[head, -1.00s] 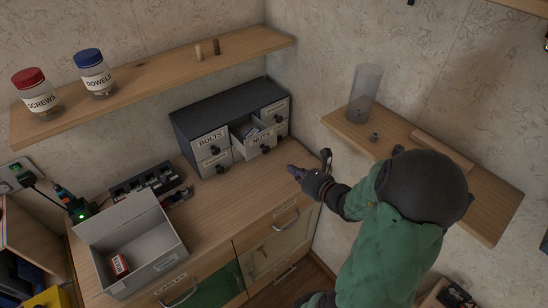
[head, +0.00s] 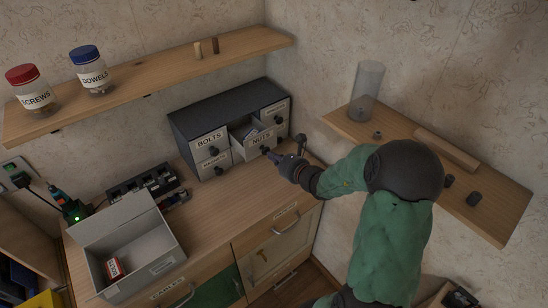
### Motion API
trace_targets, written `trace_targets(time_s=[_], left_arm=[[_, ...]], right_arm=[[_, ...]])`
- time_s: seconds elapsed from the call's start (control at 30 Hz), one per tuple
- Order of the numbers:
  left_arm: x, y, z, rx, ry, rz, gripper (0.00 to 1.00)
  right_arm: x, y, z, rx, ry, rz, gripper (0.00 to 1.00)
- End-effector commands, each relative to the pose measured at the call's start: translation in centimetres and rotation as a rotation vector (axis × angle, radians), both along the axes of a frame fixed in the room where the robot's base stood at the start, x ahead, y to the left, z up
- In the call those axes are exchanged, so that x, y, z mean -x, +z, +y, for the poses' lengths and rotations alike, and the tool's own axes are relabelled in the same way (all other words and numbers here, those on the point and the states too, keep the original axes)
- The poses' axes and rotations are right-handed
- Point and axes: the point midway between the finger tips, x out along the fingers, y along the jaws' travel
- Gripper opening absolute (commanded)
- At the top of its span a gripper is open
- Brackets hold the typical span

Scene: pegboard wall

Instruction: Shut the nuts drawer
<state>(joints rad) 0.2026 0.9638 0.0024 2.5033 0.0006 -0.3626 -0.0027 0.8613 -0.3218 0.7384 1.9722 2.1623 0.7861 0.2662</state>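The nuts drawer (head: 257,146) is the top middle drawer of a dark cabinet (head: 225,106) on the wooden worktop. It sticks out past its neighbours, its open top showing small grey contents. Its label and dark knob (head: 265,149) face the front. My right gripper (head: 286,149) is in front of the cabinet, just to the right of the nuts drawer's front. Its two fingers look spread apart with nothing between them. One fingertip is close to the knob; I cannot tell whether they touch. My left gripper is out of view.
The bolts drawer (head: 209,141) is left of it. A grey open box (head: 150,241) stands at the worktop's front left. A shelf (head: 463,199) at right, under my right arm, holds a clear cylinder (head: 367,86). The worktop's middle is clear.

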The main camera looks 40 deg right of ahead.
Motion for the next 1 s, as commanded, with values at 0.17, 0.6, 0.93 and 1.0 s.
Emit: trace_targets(time_s=[0.17,0.6,0.93,1.0], left_arm=[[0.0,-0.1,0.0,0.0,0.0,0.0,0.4],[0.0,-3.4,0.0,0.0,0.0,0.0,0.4],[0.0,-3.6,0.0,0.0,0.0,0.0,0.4],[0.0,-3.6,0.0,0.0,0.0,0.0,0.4]], right_arm=[[-0.3,0.0,0.0,0.001,0.001,-0.001,0.0],[-9.4,-0.3,-1.0,0.001,0.003,-0.002,0.0],[-10.8,0.1,-1.2,0.0,0.0,-0.002,0.0],[-10.8,0.2,-1.2,0.0,0.0,-0.003,0.0]])
